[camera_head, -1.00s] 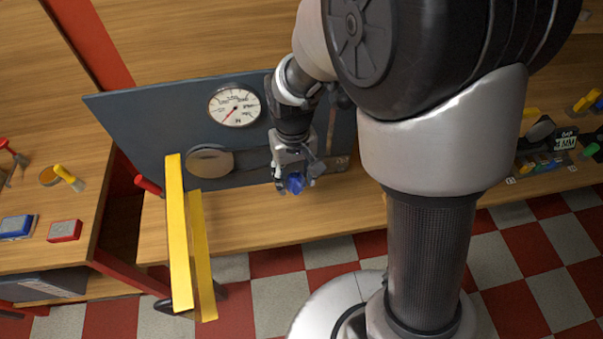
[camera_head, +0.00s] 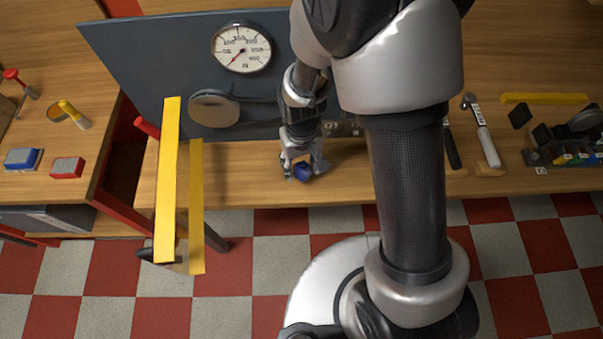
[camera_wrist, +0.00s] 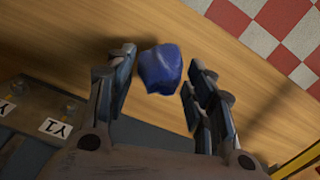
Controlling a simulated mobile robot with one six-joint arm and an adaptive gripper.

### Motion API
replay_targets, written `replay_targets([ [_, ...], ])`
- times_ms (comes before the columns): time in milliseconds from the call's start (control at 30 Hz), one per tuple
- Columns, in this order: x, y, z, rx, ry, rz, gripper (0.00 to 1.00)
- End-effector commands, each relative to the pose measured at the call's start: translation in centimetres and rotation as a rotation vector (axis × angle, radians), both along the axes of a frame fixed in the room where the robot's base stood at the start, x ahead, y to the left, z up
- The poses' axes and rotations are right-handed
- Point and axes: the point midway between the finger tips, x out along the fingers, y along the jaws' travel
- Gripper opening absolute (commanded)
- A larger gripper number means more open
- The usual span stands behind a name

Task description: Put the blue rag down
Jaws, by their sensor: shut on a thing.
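The blue rag (camera_head: 303,172) is a small crumpled lump at my gripper's tips, over the front part of the wooden bench (camera_head: 245,185). My gripper (camera_head: 300,163) points down and is shut on the rag. In the wrist view the rag (camera_wrist: 160,68) sits between the two dark fingers of my gripper (camera_wrist: 159,62), with bench wood beyond it. I cannot tell whether the rag touches the bench top. My arm hides part of the bench to the right.
A dark panel with a round gauge (camera_head: 241,47) stands behind my gripper. Yellow bars (camera_head: 168,180) rise at the left. A hammer (camera_head: 487,147) and a tool rack (camera_head: 565,150) lie at the right. Bare bench lies on both sides of the rag.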

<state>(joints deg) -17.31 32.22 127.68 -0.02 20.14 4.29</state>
Motion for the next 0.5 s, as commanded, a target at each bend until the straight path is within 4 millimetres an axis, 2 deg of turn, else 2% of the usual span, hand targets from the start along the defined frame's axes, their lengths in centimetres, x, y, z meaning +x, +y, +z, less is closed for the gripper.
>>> replay_targets([
  [133, 0.0, 0.0, -1.2, 0.0, 0.0, 0.0, 0.22],
  [333, -0.1, 0.0, -4.2, 0.0, 0.002, 0.0, 0.22],
  [500, 0.1, 0.0, -4.4, 0.0, -0.002, 0.0, 0.22],
])
